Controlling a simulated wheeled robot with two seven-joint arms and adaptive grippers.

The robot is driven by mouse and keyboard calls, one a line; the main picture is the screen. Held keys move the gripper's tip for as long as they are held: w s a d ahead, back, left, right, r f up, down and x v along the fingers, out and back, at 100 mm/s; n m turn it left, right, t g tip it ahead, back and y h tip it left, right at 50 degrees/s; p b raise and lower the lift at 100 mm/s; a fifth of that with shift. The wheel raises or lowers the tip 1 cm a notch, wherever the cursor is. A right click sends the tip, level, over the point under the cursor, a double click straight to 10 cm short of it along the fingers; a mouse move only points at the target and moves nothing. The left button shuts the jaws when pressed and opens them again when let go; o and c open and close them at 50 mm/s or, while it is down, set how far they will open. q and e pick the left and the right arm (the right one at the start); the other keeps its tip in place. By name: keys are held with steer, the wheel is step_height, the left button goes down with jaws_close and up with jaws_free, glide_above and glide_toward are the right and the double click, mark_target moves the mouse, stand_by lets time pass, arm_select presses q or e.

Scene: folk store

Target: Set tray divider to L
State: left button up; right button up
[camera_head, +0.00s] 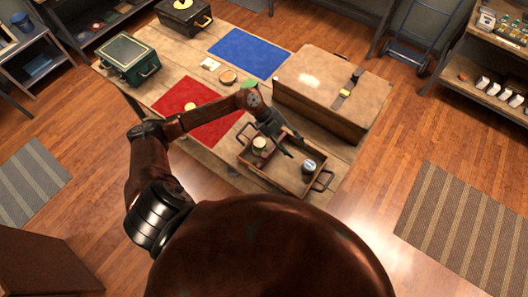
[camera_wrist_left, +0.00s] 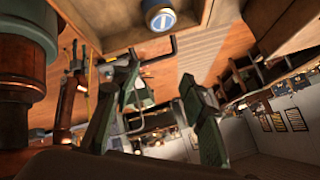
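A wooden tray (camera_head: 262,176) with dark handles stands near the front of the table. Inside its left part is a small reddish-brown piece (camera_head: 260,157) with a round cream-topped item (camera_head: 260,144). A small round container (camera_head: 309,166) is in its right part; a blue-and-white lid (camera_wrist_left: 160,17) shows in the left wrist view. I cannot clearly make out the divider or its setting. My left gripper (camera_head: 283,147) is over the tray's back middle; contact is unclear. In the left wrist view its greenish fingers (camera_wrist_left: 160,95) are apart, with nothing visible between them. My right gripper is not in view.
A large brown case (camera_head: 325,85) stands close behind the tray. A red mat (camera_head: 205,122), a blue mat (camera_head: 250,53) and a green box (camera_head: 130,57) are on the table (camera_head: 180,66). Small items lie between the mats. Shelves stand around the room.

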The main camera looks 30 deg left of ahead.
mark_target(265, 155)
arm_select(q)
steer(key=s+a+f+n+g+y, duration=0.1)
steer(key=a+y, duration=0.2)
steer(key=a, duration=0.4)
steer(key=s+a+f+g+y, duration=0.1)
steer(key=a+f+g+y, duration=0.1)
steer(key=a, duration=0.5)
steer(key=shift+p+x, duration=0.6)
steer(key=shift+x, duration=3.25)
steer(key=shift+s+r, duration=0.1)
steer(key=shift+s, duration=0.1)
jaws_close()
